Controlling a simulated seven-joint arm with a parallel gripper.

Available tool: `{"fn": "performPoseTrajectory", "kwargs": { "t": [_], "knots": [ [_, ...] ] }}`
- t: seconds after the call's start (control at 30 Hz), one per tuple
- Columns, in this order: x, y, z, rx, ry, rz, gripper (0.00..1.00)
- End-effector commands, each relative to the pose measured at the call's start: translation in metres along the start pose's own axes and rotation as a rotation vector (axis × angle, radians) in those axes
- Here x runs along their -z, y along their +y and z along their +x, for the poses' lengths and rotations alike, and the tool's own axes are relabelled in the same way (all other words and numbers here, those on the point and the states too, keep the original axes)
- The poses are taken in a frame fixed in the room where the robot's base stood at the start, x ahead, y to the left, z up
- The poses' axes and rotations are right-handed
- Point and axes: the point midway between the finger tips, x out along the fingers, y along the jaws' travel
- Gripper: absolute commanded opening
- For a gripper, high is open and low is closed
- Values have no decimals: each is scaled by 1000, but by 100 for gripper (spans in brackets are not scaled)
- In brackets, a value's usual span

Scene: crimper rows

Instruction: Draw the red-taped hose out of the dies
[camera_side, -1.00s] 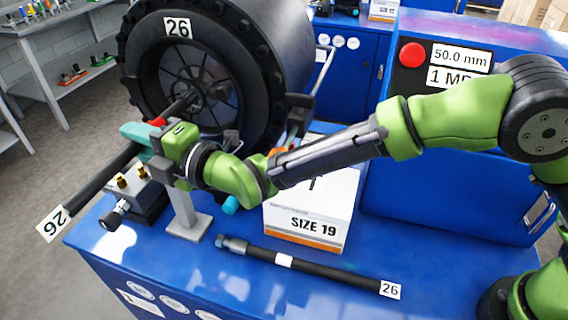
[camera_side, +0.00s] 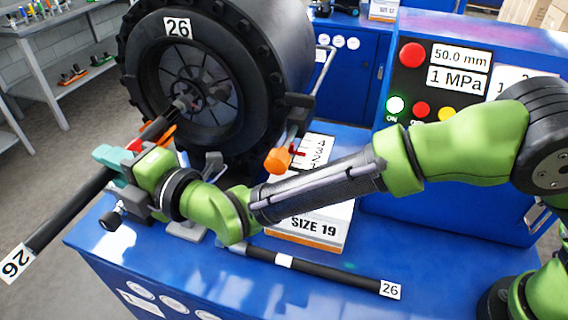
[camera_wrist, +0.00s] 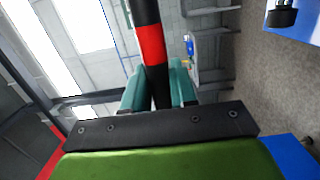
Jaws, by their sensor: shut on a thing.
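The red-taped hose (camera_side: 70,210) is a black hose with a white "26" tag at its lower left end. It slants up from there to the dies (camera_side: 200,95) in the middle of the big black crimper ring. My gripper (camera_side: 120,160) is shut on the hose with its teal fingers, beside the red tape. In the wrist view my gripper (camera_wrist: 160,85) has a finger on each side of the hose, and the red tape (camera_wrist: 151,45) shows just beyond them. The hose's upper end shows at the ring's centre; I cannot tell whether it is still between the dies.
A second black hose (camera_side: 325,269) tagged "26" lies on the blue bench. A "SIZE 19" box (camera_side: 318,228) stands behind it, partly hidden by my arm. An orange-ended part (camera_side: 278,160) juts out at the ring's right. A control panel (camera_side: 440,85) with buttons stands at the right.

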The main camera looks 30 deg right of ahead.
Motion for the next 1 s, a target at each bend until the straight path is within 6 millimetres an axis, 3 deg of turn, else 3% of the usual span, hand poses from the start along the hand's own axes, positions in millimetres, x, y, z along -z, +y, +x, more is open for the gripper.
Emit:
{"fn": "performPoseTrajectory", "kwargs": {
  "t": [0.47, 1.0],
  "knots": [
    [4, 4, 0, -5, 0, -2, 0],
    [4, 35, 0, -6, 0, -2, 0]
  ]
}}
